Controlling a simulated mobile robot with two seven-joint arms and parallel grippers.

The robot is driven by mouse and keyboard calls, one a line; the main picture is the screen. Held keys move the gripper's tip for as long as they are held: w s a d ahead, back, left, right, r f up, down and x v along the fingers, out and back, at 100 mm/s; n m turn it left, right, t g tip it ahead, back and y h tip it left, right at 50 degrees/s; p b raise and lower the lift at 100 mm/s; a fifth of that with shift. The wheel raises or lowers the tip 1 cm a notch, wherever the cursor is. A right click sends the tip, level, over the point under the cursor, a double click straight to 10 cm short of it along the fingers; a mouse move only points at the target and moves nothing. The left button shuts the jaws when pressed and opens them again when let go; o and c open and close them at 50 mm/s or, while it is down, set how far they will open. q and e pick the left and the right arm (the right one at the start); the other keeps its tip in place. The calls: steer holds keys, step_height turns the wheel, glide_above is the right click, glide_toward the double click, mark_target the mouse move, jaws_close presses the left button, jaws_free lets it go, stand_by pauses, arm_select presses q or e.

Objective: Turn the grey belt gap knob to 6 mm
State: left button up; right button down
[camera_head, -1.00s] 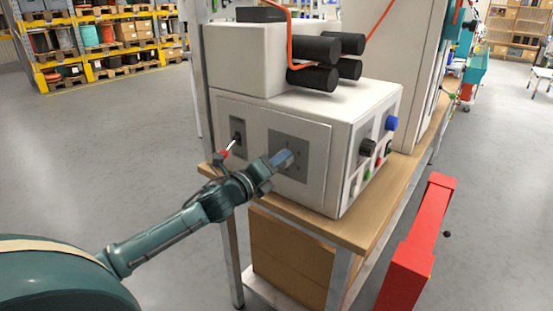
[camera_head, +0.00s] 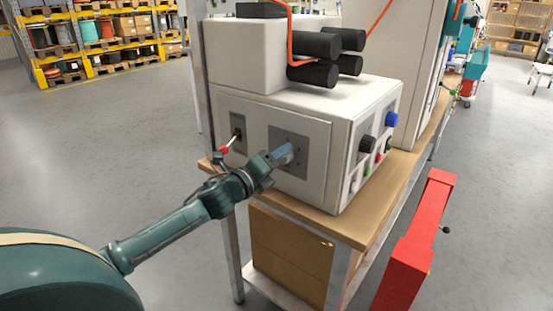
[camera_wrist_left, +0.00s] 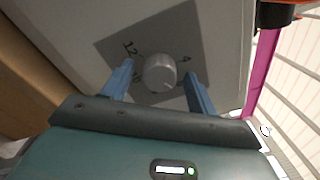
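The grey belt gap knob (camera_wrist_left: 160,73) sits on a dark grey plate (camera_wrist_left: 112,38) on the machine's side. In the left wrist view its round face shows, with the marks 12 and 4 beside it and another mark partly covered. I cannot make out where the knob points. My left gripper (camera_wrist_left: 160,88) is open, one blue finger on each side of the knob, with a visible space between fingers and knob. In the head view my left gripper (camera_head: 284,155) is in front of the plate (camera_head: 299,168) and hides the knob. My right gripper is out of view.
The white machine (camera_head: 340,125) stands on a wooden bench (camera_head: 345,228). A red-tipped lever (camera_head: 225,149) is left of the plate. Black (camera_head: 367,144) and blue (camera_head: 391,119) knobs are on the right face. Black rollers (camera_head: 318,46) are above. A red post (camera_head: 415,245) stands at the right.

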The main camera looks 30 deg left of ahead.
arm_select(q)
steer(key=shift+s, duration=0.1)
steer(key=s+a, duration=0.1)
steer(key=s, duration=1.2)
steer(key=shift+a+f+b, duration=0.15)
steer(key=shift+f+b, duration=0.05)
steer(key=shift+b, duration=0.15)
steer(key=shift+f, duration=0.1)
